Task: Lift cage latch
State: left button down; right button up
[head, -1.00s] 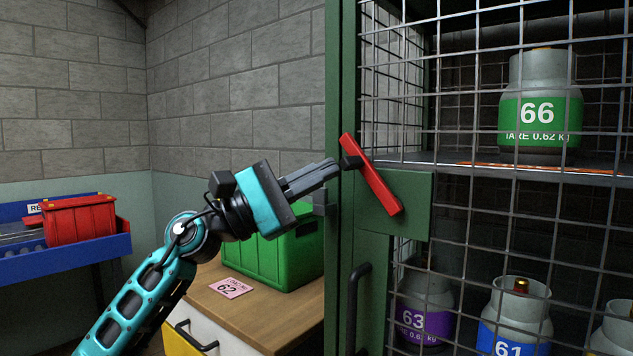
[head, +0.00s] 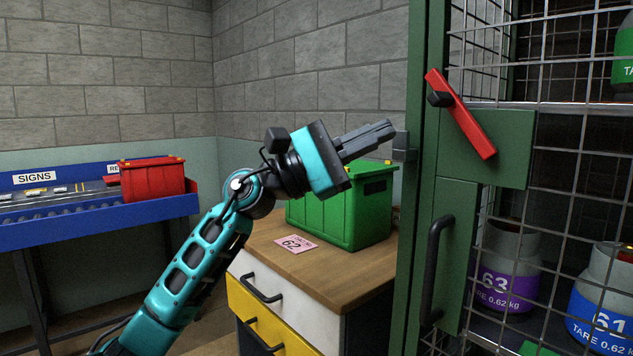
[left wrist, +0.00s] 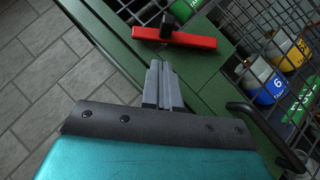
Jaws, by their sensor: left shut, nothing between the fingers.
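The red latch bar (head: 465,120) is mounted on the green cage door plate (head: 510,140) and slants down to the right, with a black pivot at its upper end. My left gripper (head: 390,130) is shut and empty, to the left of the latch and apart from it in the head view. In the left wrist view the gripper fingers (left wrist: 162,66) are together, and the red latch bar (left wrist: 185,39) lies just beyond their tips with a gap. My right gripper is not in view.
A black door handle (head: 435,270) is below the latch. Gas cylinders (head: 505,275) stand behind the mesh. A green crate (head: 350,210) sits on a wooden cabinet (head: 330,275) below my gripper. A red bin (head: 150,180) rests on a blue bench (head: 90,232) at left.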

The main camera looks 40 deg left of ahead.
pick_arm(q)
jog(key=b+v, duration=0.2)
jog(key=v, duration=0.6)
jog(key=shift+s+f, duration=0.2)
jog(key=shift+s, duration=0.15)
jog(key=shift+d, duration=0.15)
